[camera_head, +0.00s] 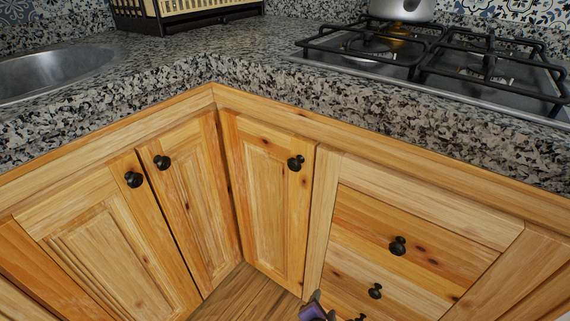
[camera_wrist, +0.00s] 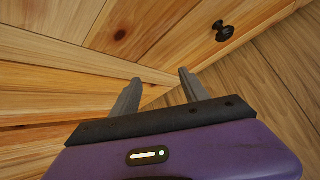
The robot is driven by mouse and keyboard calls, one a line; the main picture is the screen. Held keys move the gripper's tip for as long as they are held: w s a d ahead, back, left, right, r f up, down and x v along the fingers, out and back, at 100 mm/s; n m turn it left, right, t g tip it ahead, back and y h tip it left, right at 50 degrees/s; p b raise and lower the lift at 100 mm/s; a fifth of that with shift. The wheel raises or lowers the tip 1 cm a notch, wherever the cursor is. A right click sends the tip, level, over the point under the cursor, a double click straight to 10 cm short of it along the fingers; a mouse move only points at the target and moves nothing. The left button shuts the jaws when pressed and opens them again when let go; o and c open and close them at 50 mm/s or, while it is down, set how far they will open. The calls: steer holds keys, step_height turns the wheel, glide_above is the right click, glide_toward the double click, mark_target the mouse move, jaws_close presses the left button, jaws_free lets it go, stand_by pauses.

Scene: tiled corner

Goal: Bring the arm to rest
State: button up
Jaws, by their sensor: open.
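My gripper (camera_wrist: 158,88) shows in the wrist view with two grey fingers spread apart and nothing between them. Its purple body fills the bottom of that view. Wooden cabinet fronts and the wooden floor lie beyond the fingers. In the head view only a small purple part of my arm or gripper shows at the bottom edge, in front of the lower cabinets; the fingers cannot be made out there.
Wooden cabinet doors (camera_head: 270,205) and drawers (camera_head: 400,230) with black knobs meet in a corner. Above them runs a speckled granite counter (camera_head: 200,60) with a sink (camera_head: 55,72), a dish rack (camera_head: 185,12), a gas hob (camera_head: 440,60) and a metal pot (camera_head: 400,9). Floor (camera_head: 245,290) shows below.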

steer(key=s+d+r+m+t+y, duration=0.1)
steer(key=s+d+r+m+t, duration=0.15)
steer(key=s+r+m, duration=0.8)
steer(key=s+d+r+m+t+y, duration=0.1)
steer(key=s+d+r+m, duration=0.45)
steer(key=s, duration=0.75)
steer(key=s+d+r+m+t+y, duration=0.1)
steer(key=s+r+m+t, duration=0.1)
steer(key=s+r+m, duration=0.8)
step_height(320, 180, up, 33)
steer(key=s+n+p, duration=0.1)
steer(key=n+p, duration=0.1)
steer(key=p, duration=3)
steer(key=shift+s, duration=0.3)
steer(key=shift+r, duration=0.1)
